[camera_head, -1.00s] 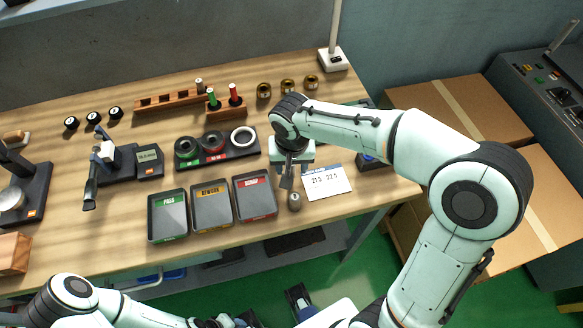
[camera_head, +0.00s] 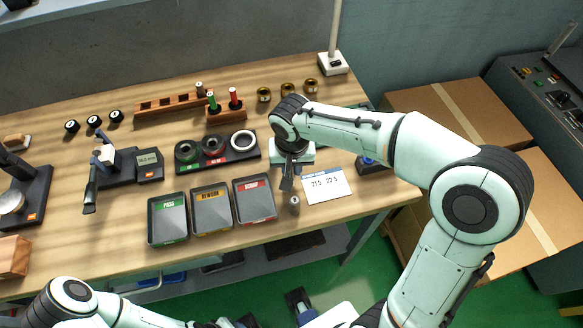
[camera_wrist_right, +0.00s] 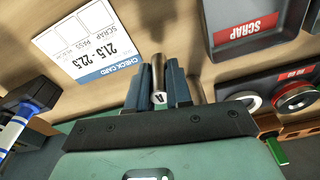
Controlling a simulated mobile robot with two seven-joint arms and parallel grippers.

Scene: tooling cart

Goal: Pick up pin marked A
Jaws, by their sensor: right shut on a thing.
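The pin marked A (camera_wrist_right: 158,80) is between the fingers of my right gripper (camera_wrist_right: 158,88) in the right wrist view. Its round end with the letter A faces the wrist camera. The fingers are shut on it. My left gripper (camera_head: 225,322) is at the bottom edge, mostly cut off.
The SCRAP tray (camera_head: 256,215) is left of the right gripper, and the check card (camera_head: 336,188) is right of it. A ring-gauge stand (camera_head: 222,161) and a wooden rack (camera_head: 155,108) are behind. A measuring device (camera_head: 124,172) stands at the left.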

